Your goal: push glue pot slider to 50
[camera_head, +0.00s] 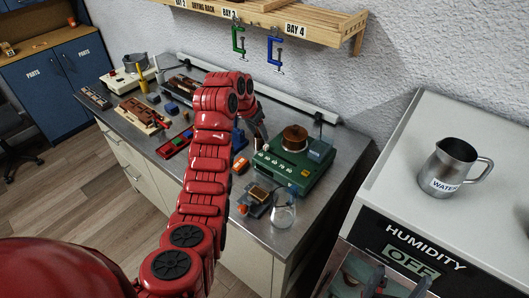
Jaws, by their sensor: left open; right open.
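The glue pot (295,135) is a brown-copper pot on a green heater base (285,172) with a row of small pale controls along its front. The slider itself is too small to make out, and I cannot read its setting. My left arm reaches over the bench. My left gripper (259,132) is open just left of the base's back-left corner, partly hidden behind my red arm. I cannot tell whether it touches the base. My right gripper (378,284) is open at the bottom edge, in front of the humidity cabinet, away from the glue pot.
A clear glass jar (283,212) and a small block on a stand (255,200) are in front of the base. A metal water jug (455,167) stands on the white cabinet (410,130). Green (238,42) and blue (275,52) clamps hang above. Tools and trays crowd the bench's left.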

